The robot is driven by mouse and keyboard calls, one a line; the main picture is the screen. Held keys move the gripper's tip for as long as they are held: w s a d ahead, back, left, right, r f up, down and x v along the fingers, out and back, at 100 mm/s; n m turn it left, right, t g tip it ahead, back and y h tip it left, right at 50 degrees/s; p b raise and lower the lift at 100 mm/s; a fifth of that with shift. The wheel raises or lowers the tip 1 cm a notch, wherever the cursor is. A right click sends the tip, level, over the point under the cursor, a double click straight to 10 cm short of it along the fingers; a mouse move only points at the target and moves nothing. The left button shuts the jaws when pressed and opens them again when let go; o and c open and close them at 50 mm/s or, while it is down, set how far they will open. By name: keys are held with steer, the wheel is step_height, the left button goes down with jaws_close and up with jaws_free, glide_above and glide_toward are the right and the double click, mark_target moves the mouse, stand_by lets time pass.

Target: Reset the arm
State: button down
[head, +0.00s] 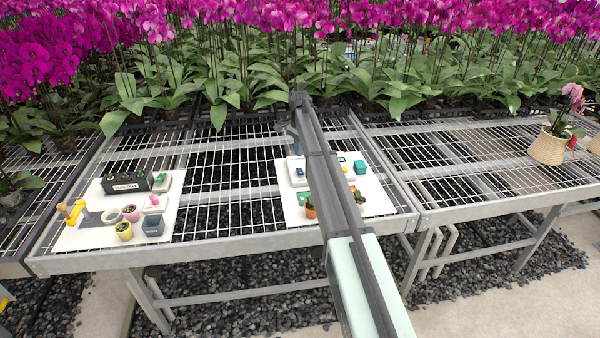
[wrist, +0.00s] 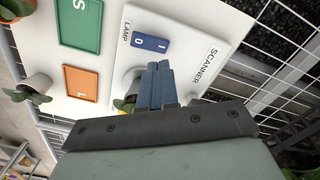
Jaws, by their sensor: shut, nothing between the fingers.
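My gripper (head: 294,144) is over the right-hand white board (head: 378,187) on the mesh bench, at the far end of my arm. In the wrist view its blue-grey fingers (wrist: 156,84) are together with nothing between them. They appear over the white scanner (wrist: 188,60), which carries a blue lamp switch (wrist: 150,44) marked I and 0. A rounded pale part and a bit of green and yellow beside the fingers are partly hidden. I cannot tell whether the fingers touch the scanner.
A green S pad (wrist: 80,22), an orange L pad (wrist: 80,74) and a potted plant (wrist: 36,86) are near the scanner. The left board (head: 74,238) holds several pots and a black tray (head: 127,184). Orchids crowd behind.

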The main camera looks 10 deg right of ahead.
steer(key=shift+r, duration=0.25)
